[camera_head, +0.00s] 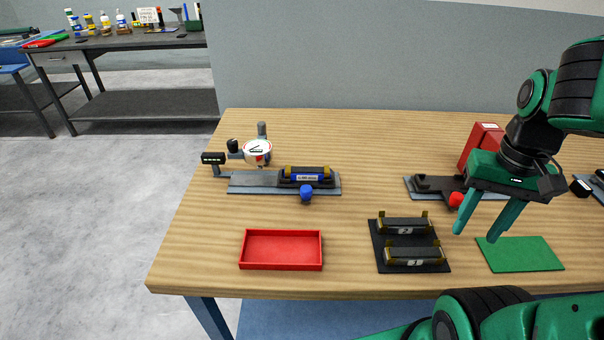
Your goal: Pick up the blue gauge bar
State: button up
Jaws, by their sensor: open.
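A bar with a blue, white-lettered label (307,178), which looks like the blue gauge bar, lies in a dark holder on the left grey fixture (250,187). Brass-coloured parts show along its top. A blue knob (306,193) sits at the front of that holder. My gripper (475,236) is at the right side of the table, fingers pointing down, open and empty. It is well to the right of the blue-labelled bar and appears above the table near the green mat's left edge.
A white dial gauge (257,151) stands behind the left fixture. A red tray (281,268) is empty. A black rack (379,258) holds two labelled bars. A second fixture (425,187) with a red knob (456,200), a red box (480,146) and a green mat (520,255) are at right.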

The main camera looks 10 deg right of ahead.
aim_at(296, 172)
jog(key=z, duration=0.85)
jog(key=k, duration=0.9)
jog(key=u, duration=0.8)
jog(key=i, duration=1)
